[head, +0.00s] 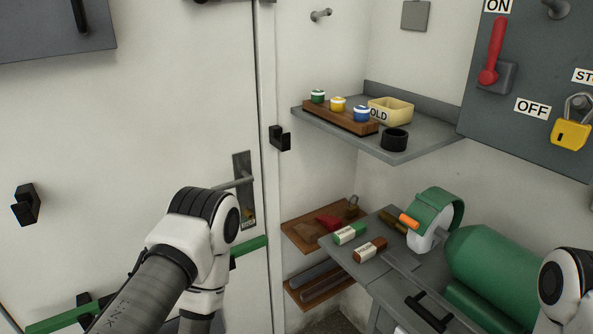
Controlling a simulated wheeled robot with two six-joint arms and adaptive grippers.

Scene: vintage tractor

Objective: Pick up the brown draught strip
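No strip labelled as a draught strip can be made out. A brown block with a white label (370,249) lies on the grey bench top, just in front of a similar green block with a white label (350,233). The label print is too small to read surely. Dark grey strips (316,275) lie on a low brown wooden shelf. My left arm crosses in front of the door, and my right arm shows at the lower right edge. Neither gripper's fingers show.
A green machine (490,262) fills the bench's right side. Above, a grey shelf (420,140) holds coloured jars on a wooden rack, a cream box (390,111) and a black ring (395,139). A green bar (250,245) crosses the door, partly behind my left arm.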

